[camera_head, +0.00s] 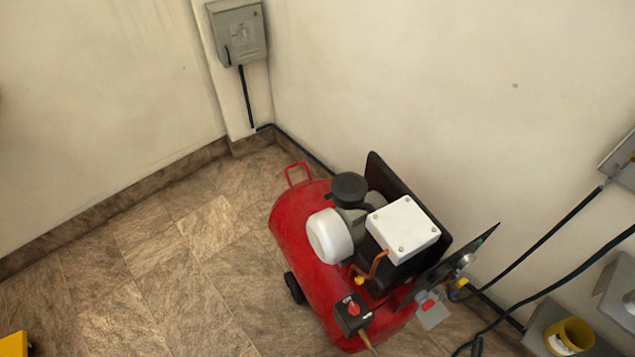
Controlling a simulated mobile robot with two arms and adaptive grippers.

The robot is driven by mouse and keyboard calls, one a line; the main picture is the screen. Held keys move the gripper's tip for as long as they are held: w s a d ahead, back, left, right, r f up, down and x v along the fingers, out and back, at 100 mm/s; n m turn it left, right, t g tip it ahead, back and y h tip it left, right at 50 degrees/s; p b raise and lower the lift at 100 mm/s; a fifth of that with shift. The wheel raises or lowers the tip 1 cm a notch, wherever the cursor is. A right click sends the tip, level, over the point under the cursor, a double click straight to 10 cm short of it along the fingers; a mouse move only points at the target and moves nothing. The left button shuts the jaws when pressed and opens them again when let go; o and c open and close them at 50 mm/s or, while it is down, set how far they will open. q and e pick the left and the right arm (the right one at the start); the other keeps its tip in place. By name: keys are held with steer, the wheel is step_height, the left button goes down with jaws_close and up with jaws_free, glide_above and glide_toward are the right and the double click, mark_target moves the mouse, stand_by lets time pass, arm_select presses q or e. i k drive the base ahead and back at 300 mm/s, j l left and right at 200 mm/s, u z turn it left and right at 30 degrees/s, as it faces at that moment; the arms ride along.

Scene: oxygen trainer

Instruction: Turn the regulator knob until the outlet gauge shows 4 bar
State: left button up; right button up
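A red compressor (300,255) stands on the floor near the wall. At its right end a dark panel (478,243) is seen nearly edge-on. Small silver round fittings (464,263) sit on its right side, with yellow and grey parts below. I cannot tell which of these is the regulator knob or the outlet gauge, and no dial reading shows. Neither of my grippers is in view.
A grey switch box (238,35) hangs in the corner. Dark hoses (560,236) run from the compressor's right end to the right. A yellow cup (570,336) is at the lower right; a yellow object (12,345) is at the lower left.

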mark_target(430, 304)
steer(key=k+l+u, duration=0.1)
steer(key=l, duration=0.35)
steer(key=k+l+u, duration=0.1)
steer(key=l, duration=0.35)
steer(key=k+l+u, duration=0.1)
steer(key=l, duration=0.3)
steer(key=k+l+u, duration=0.1)
steer(key=l, duration=0.35)
steer(key=k+l+u, duration=0.1)
steer(key=l, duration=0.3)
steer(key=k, duration=0.05)
